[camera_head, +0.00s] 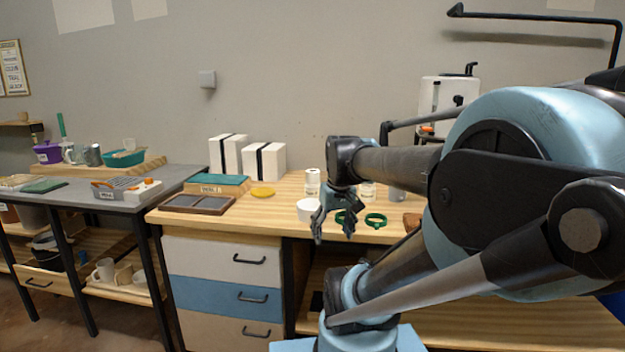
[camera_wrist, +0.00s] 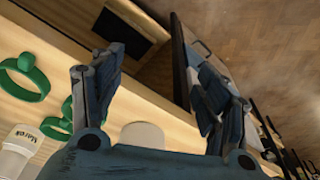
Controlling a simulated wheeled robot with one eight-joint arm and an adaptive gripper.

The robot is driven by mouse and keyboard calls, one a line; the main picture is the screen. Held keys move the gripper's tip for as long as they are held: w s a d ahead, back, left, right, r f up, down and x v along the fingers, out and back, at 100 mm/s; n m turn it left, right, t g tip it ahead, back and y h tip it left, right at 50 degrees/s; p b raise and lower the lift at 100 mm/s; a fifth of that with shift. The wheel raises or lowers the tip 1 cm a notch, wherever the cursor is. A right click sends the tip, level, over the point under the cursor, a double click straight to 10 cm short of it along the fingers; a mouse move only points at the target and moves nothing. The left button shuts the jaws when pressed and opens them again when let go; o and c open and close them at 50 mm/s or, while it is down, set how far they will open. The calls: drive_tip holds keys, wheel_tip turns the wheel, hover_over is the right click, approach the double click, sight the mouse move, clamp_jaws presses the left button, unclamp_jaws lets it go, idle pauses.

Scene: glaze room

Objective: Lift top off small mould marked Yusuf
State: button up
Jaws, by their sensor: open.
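Two white block moulds with black straps stand upright at the back of the wooden bench in the head view. The taller mould (camera_head: 228,155) is on the left and the shorter mould (camera_head: 264,161) is beside it on the right. No name is readable on either, so I cannot tell which is marked Yusuf. My gripper (camera_head: 334,232) is open and empty, pointing down over the bench's front edge, right of and nearer than the moulds. The wrist view shows its two spread fingers (camera_wrist: 155,65) with nothing between them; no mould shows there.
Green rings (camera_head: 376,220), a white round piece (camera_head: 308,210) and a white jar (camera_head: 312,182) are near my gripper. A yellow disc (camera_head: 262,192), teal-topped block (camera_head: 218,184) and dark tray (camera_head: 197,204) lie near the moulds. A grey table (camera_head: 75,196) stands left.

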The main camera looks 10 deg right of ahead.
drive_tip(key=w+d+r+n+y, duration=0.1)
drive_tip(key=w+r+n, duration=0.2)
drive_tip(key=w+r, duration=1.25)
wheel_tip(320, 180, up, 6)
drive_tip(key=n+y, duration=0.1)
drive_tip(key=n, duration=0.3)
hover_over(313, 174)
drive_tip(key=d, duration=0.4)
drive_tip(key=x, duration=1.1)
drive_tip(key=shift+s+d+f, duration=0.1)
drive_tip(key=shift+f, duration=0.2)
drive_tip(key=shift+a+x, duration=0.2)
drive_tip(key=shift+x, duration=2.65)
drive_tip(key=shift+s, duration=0.15)
drive_tip(key=c, duration=1.1)
